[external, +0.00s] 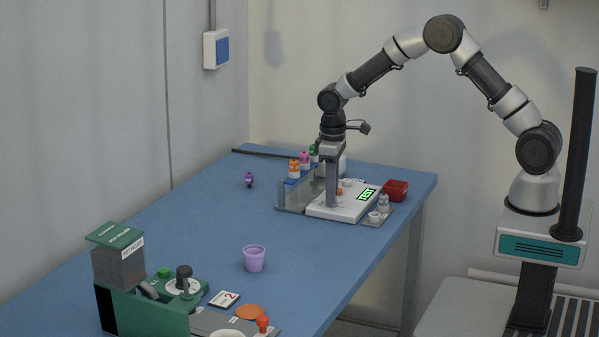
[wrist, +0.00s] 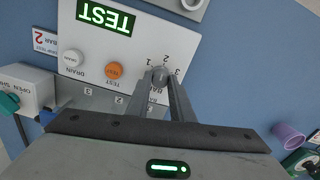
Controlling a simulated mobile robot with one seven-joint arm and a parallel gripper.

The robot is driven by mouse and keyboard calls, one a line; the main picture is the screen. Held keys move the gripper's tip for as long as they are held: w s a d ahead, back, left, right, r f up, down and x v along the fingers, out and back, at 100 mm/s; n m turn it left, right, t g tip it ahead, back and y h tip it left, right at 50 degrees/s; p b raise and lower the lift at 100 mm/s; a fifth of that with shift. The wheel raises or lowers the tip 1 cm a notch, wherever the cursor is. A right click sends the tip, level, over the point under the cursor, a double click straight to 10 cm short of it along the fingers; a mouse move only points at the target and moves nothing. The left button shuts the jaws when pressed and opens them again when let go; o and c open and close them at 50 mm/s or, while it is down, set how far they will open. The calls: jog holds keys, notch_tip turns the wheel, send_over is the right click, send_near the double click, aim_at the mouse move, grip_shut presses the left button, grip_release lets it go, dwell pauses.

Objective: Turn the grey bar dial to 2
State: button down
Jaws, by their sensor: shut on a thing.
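The grey bar dial (wrist: 160,74) is on a white panel (wrist: 105,60), with the numbers 1, 2 and 3 printed around one side of it. My gripper (wrist: 158,76) is shut on the dial, one finger on each side. The fingers hide much of the dial, and I cannot tell which number it points to. In the external view my gripper (external: 332,203) points straight down onto the panel (external: 352,211), and the dial is hidden there. A lit green display (wrist: 105,17) on the panel reads TEST.
An orange test button (wrist: 114,71) and a white drain button (wrist: 73,58) are close to the dial. A purple pot (external: 254,259) stands nearer the camera.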

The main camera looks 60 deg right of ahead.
jog(key=shift+m, duration=0.4)
jog(key=c, duration=1.6)
grip_release()
jog(key=shift+o, duration=0.2)
notch_tip(320, 180, up, 17)
jog(key=p, duration=0.1)
jog(key=shift+r+p, duration=0.2)
jog(key=shift+p, duration=0.2)
